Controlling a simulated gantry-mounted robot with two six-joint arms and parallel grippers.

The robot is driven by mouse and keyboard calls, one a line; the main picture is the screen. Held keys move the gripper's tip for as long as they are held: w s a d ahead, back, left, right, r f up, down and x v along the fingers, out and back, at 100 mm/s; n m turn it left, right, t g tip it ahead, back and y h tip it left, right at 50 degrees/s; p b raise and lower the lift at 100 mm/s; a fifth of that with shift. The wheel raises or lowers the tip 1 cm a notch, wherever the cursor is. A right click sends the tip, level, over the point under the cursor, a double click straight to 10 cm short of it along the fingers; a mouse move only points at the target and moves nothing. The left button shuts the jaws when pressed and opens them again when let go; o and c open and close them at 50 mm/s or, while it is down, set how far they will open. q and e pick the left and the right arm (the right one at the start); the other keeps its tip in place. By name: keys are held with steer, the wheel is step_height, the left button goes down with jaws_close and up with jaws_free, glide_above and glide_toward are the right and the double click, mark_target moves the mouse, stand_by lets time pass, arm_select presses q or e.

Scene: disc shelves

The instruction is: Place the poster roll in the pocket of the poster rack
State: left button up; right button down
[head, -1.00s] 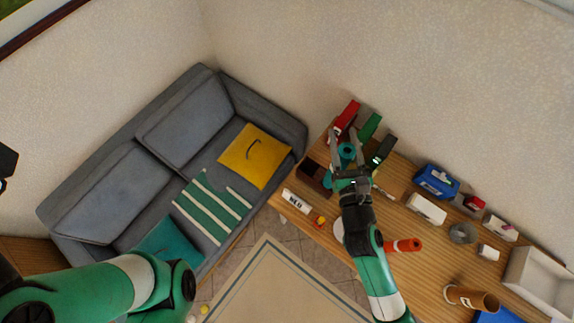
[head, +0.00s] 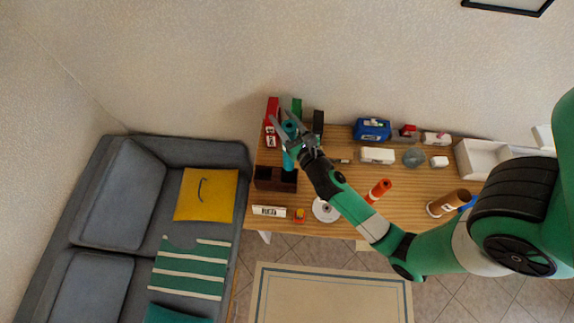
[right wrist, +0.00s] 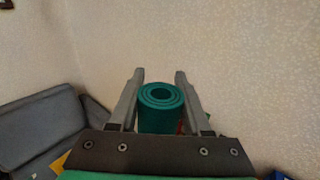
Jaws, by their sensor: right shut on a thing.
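The poster roll is a teal tube (head: 288,161), upright or nearly so, at the left end of the wooden desk. My right gripper (head: 281,117) is shut on it near its top. In the right wrist view the roll's coiled open end (right wrist: 160,94) shows between the two fingers (right wrist: 160,74). The poster rack looks to be the dark brown open box with pockets (head: 275,187), just below the roll in the head view. The roll's lower end overlaps the rack's back right part; I cannot tell whether it is inside a pocket. My left gripper is out of view.
Red (head: 271,108), green (head: 297,105) and black (head: 318,121) upright items stand behind the roll. A small sign (head: 268,211) stands in front of the rack. A grey sofa (head: 130,195) is left.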

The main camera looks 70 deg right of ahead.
step_height(320, 180, down, 18)
steer(key=b, duration=1.5)
steer(key=shift+f, duration=0.25)
steer(key=shift+c, duration=1.8)
jaws_free()
steer(key=shift+r, duration=0.1)
steer(key=b+v, duration=0.2)
steer(key=v, duration=1)
steer(key=shift+r, duration=0.2)
steer(key=shift+w, duration=0.1)
